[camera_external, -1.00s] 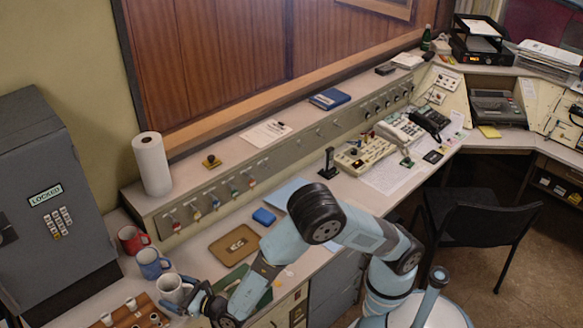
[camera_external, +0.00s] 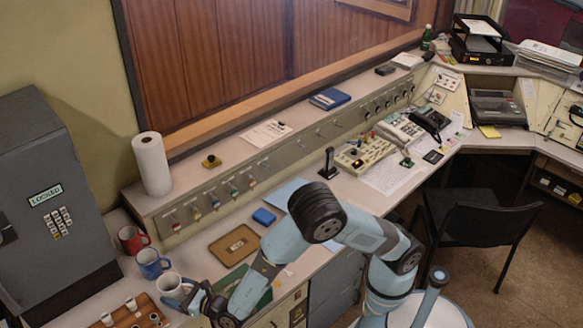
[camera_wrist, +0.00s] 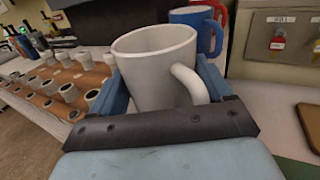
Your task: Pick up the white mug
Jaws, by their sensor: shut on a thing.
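The white mug (camera_external: 170,285) stands on the left part of the desk in the external view, in front of a blue mug (camera_external: 153,263). In the wrist view the white mug (camera_wrist: 158,72) is upright between the two blue fingers of my gripper (camera_wrist: 165,95), its handle toward the lower right. My gripper (camera_external: 187,297) is shut on the white mug. Whether the mug's base touches the desk is hidden by the gripper.
A red mug (camera_external: 132,240) stands behind the blue one. A wooden rack (camera_external: 128,315) with several small white cups is close on the left. A grey locked cabinet (camera_external: 50,200) stands at far left. A brown tray (camera_external: 234,245) lies to the right.

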